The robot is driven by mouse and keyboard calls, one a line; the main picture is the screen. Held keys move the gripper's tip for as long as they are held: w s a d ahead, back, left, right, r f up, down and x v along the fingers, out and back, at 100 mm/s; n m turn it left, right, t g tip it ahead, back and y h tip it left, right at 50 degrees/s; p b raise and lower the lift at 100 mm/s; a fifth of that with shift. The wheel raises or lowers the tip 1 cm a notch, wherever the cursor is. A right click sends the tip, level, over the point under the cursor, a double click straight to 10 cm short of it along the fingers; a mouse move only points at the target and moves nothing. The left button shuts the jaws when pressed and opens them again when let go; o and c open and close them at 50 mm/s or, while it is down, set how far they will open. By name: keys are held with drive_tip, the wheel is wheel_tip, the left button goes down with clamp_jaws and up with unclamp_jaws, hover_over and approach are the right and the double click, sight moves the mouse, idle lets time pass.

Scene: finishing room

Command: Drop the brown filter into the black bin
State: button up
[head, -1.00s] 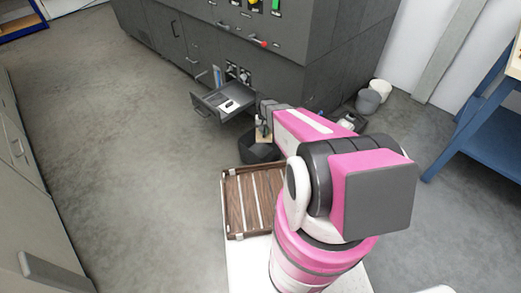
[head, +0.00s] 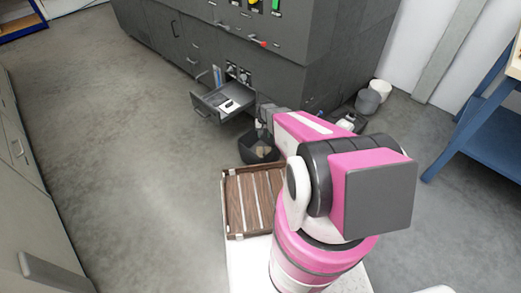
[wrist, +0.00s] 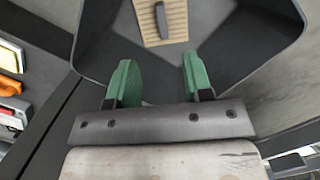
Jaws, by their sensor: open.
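The brown filter (wrist: 148,28), tan and ribbed with a dark grey bar across it, lies inside the black bin (wrist: 262,58) in the wrist view. Its far end is cut off by the picture's top edge. In the head view the filter (head: 263,151) shows as a small tan patch within the bin (head: 247,151), which stands on the floor below the open drawer. My gripper (wrist: 160,82) is open, with its green fingers apart and empty over the bin's near part. The filter is apart from the fingers.
An open drawer (head: 210,112) with small items juts from the grey machine (head: 250,45) beside the bin. A brown slatted tray (head: 234,208) is nearer to me. Two pails (head: 368,101) stand by the wall. Floor at left is clear.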

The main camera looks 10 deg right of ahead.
wheel_tip(320, 180, up, 11)
drive_tip(key=w, duration=0.1)
drive_tip(key=shift+w+d+f, duration=0.15)
drive_tip(key=shift+w+f, duration=0.05)
drive_tip(key=shift+w, duration=0.1)
